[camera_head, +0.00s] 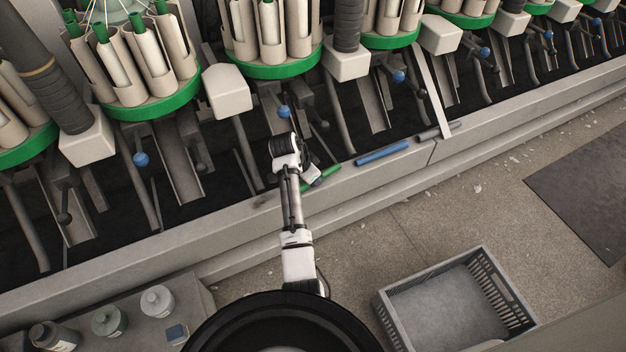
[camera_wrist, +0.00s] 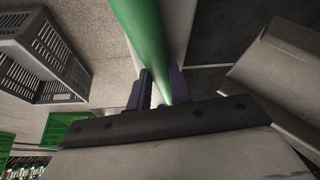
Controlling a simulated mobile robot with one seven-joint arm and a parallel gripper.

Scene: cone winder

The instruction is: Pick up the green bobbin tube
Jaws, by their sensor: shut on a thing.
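The green bobbin tube (camera_head: 331,171) shows in the head view at the machine's front ledge, partly hidden by my gripper. In the wrist view the green tube (camera_wrist: 147,40) runs from the top edge down between the two dark fingers. My gripper (camera_wrist: 157,88) is shut on the tube. In the head view my gripper (camera_head: 313,175) is at the ledge, at the tube's left end. I cannot tell whether the tube still touches the ledge.
A blue tube (camera_head: 382,153) and a grey tube (camera_head: 438,131) lie on the ledge to the right. A grey crate (camera_head: 388,318) stands on the floor at lower right. Bottles (camera_head: 157,301) stand at lower left. Winder levers and blue knobs (camera_head: 283,112) rise behind the ledge.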

